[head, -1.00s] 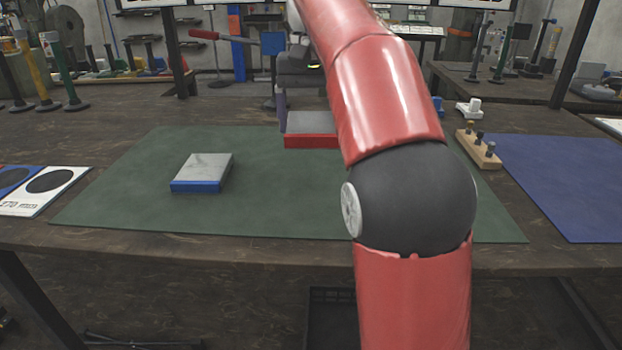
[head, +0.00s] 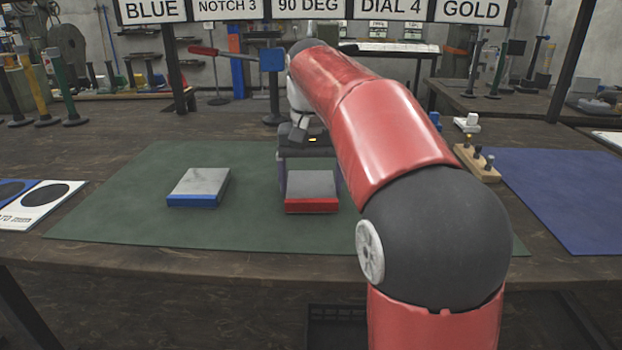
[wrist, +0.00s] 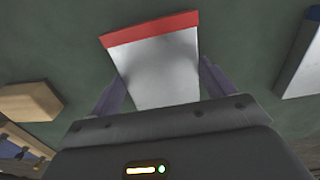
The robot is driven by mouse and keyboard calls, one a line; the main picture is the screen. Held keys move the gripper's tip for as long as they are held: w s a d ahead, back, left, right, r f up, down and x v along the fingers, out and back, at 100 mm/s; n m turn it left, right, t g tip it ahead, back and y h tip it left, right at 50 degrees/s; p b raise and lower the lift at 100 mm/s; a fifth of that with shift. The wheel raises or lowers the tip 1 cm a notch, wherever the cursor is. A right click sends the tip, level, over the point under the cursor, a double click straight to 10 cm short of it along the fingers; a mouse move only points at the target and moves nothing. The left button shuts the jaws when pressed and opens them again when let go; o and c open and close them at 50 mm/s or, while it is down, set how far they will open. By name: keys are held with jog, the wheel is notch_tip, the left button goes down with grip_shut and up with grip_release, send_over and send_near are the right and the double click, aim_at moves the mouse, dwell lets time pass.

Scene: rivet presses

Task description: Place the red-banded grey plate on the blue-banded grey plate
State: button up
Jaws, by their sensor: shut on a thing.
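The red-banded grey plate (head: 311,188) is in the middle of the green mat area in the head view, its red band facing me. My gripper (wrist: 160,70) is shut on this plate, with one finger along each side; the plate also shows in the wrist view (wrist: 158,62). I cannot tell how high it is above the mat. The blue-banded grey plate (head: 199,187) lies flat on the mat to the left, apart from the held plate. Part of it shows at the right edge of the wrist view (wrist: 303,70).
The green mat (head: 120,215) has free room between and around the plates. A wooden block with pegs (head: 477,162) stands right of it, beside a blue mat (head: 570,195). Cards with dark discs (head: 38,203) lie at left. A red-handled lever with a blue block (head: 271,60) stands behind.

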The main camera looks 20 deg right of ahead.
jog(key=shift+f, duration=0.1)
jog(key=o, duration=1.4)
jog(key=shift+c, duration=0.2)
jog(key=shift+f, duration=0.1)
jog(key=shift+b, duration=0.35)
